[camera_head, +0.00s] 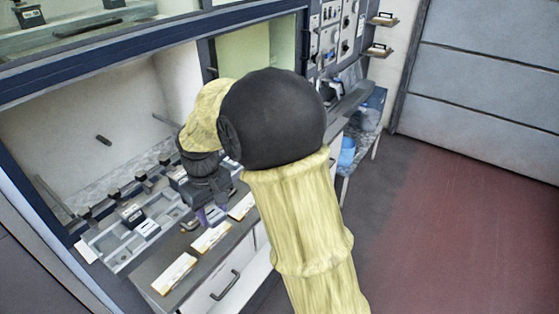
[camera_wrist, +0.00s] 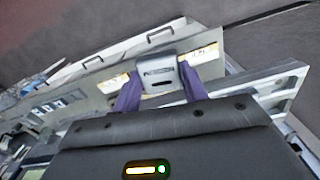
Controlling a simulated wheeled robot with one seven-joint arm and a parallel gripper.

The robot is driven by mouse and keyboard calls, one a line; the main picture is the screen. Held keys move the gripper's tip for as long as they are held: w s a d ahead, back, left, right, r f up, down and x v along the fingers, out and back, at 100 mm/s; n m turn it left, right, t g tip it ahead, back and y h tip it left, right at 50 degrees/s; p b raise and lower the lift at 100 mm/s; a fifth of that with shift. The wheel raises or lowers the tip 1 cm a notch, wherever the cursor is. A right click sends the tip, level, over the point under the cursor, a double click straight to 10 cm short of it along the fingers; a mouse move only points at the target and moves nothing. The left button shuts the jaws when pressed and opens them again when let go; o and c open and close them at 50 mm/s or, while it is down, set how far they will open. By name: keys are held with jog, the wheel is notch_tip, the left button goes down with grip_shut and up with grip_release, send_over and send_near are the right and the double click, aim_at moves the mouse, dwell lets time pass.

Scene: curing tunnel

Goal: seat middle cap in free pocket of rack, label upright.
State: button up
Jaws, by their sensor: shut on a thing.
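In the wrist view my gripper (camera_wrist: 161,90) has its purple fingers shut on a grey cap (camera_wrist: 160,68) with a small dark-printed label and a dark slot. In the head view my gripper (camera_head: 210,215) is over the bench, right of the grey rack (camera_head: 118,262); the held cap is mostly hidden there. The rack has several pockets. A dark cap (camera_head: 132,213) and a pale labelled piece (camera_head: 148,228) sit in it. Part of the rack also shows at the right of the wrist view (camera_wrist: 282,84). I cannot tell which pocket is free.
Pale cards lie along the bench's front edge, one at the near end (camera_head: 175,274), one in the middle (camera_head: 211,238). A blue-framed enclosure surrounds the bench, with a drawer handle (camera_head: 226,285) below. Open red floor (camera_head: 460,190) lies to the right.

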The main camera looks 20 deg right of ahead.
jog(key=d+f+m, duration=0.2)
jog(key=d+f, duration=0.3)
jog(key=f, duration=1)
jog(key=d+f+m+b, duration=0.1)
jog(key=d+f+m, duration=0.2)
jog(key=f, duration=1.2)
jog(key=d, duration=0.2)
jog(key=shift+d, duration=0.35)
jog(key=shift+f, duration=0.1)
